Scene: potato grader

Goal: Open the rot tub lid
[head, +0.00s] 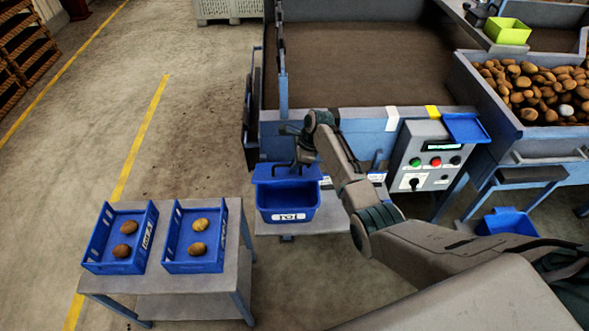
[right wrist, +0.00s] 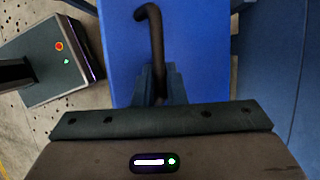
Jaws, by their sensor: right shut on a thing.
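The blue rot tub (head: 288,214), with a white label on its front, stands on a low grey stand below the grader's front edge. Its blue lid (head: 266,173) shows along the top of the tub, partly hidden by my gripper; I cannot tell its exact angle. My right gripper (head: 302,157) is at the lid. In the right wrist view, the gripper (right wrist: 159,85) is shut on a dark bent handle (right wrist: 152,38) in front of the broad blue lid (right wrist: 195,50). My left gripper is not in view.
A grey table (head: 190,283) at the left carries two blue crates (head: 120,265) with potatoes. The grader's control box (head: 425,157) stands right of the tub. A potato bin (head: 520,133) is at the upper right. The floor at the left is open.

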